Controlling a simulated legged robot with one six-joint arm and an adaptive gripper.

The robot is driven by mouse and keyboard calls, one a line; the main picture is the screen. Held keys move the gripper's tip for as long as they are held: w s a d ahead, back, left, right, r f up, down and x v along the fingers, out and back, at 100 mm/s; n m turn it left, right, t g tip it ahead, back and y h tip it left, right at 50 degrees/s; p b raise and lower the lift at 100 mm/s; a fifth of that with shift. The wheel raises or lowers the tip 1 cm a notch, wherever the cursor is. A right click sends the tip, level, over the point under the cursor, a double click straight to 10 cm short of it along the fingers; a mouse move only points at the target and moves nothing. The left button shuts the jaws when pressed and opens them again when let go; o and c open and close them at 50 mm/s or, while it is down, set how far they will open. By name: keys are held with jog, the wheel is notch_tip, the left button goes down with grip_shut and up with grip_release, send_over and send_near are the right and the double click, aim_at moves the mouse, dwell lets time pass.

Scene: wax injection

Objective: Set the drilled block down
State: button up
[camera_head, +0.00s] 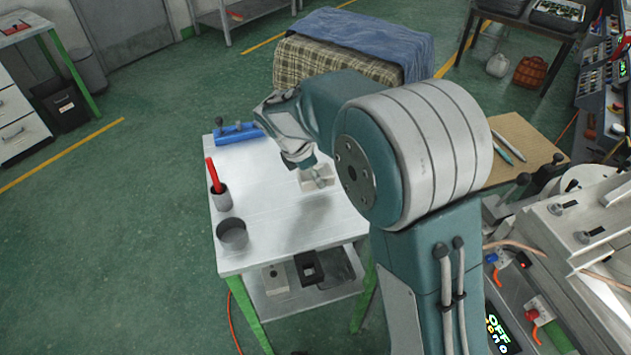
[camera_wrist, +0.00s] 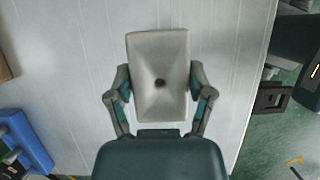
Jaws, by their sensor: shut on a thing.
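The drilled block (camera_wrist: 160,55) is pale grey and rectangular, with a dark round hole in its middle in the wrist view. My gripper (camera_wrist: 160,88) is shut on it, one finger on each long side. In the head view the block (camera_head: 318,180) shows small and light below my gripper (camera_head: 320,176), over the white table (camera_head: 290,225). A soft shadow lies on the table near it. I cannot tell the exact gap between block and table.
A grey cup with a red-handled tool (camera_head: 220,197) and an empty grey cup (camera_head: 232,234) stand at the table's left edge. A blue holder (camera_head: 236,133) sits at the far left corner. The table's middle is clear. A lower shelf holds dark blocks (camera_head: 308,267).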

jog(key=shift+w+a+f, duration=0.1)
jog(key=shift+w+f, duration=0.2)
jog(key=shift+f, duration=1.55)
jog(key=shift+f, duration=0.1)
jog(key=o, duration=1.3)
